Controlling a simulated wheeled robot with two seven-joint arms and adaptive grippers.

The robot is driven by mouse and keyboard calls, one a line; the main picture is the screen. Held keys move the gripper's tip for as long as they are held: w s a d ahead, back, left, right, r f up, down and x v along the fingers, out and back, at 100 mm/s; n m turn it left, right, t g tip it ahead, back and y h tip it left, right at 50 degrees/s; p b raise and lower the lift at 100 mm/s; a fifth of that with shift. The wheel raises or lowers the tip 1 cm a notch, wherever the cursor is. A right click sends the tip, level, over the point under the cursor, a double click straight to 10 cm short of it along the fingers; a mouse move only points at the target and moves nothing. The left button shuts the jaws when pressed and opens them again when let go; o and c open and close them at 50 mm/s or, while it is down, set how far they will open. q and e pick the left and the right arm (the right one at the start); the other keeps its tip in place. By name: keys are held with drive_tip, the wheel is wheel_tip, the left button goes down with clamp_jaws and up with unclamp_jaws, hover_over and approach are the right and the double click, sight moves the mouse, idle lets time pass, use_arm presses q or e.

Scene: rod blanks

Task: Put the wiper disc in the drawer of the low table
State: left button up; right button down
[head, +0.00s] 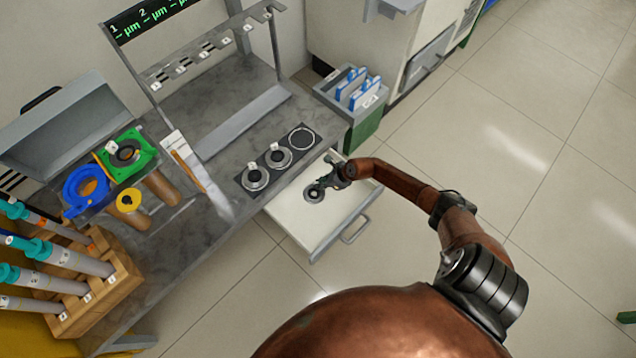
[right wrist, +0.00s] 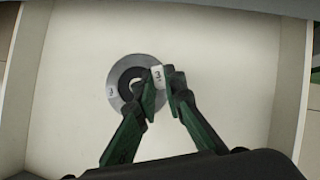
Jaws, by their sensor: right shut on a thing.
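The wiper disc (head: 312,195) is a grey ring with a black centre and a white tab marked 3. It is inside the open drawer (head: 345,222) of the low table (head: 225,120), at or just above the drawer floor; I cannot tell which. My right gripper (head: 325,183) reaches down into the drawer. In the right wrist view its fingers (right wrist: 163,80) are shut on the tab of the disc (right wrist: 117,100), over the pale drawer floor (right wrist: 225,60). My left gripper is not in view.
A dark holder on the table has two similar discs (head: 255,179) and an empty ring place (head: 302,138). A grey bin with blue-handled items (head: 352,92) stands beyond the drawer.

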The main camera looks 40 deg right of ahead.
idle(0.3)
drive_tip(key=c, duration=2.4)
unclamp_jaws()
drive_tip(key=shift+f, duration=0.1)
drive_tip(key=o, duration=0.4)
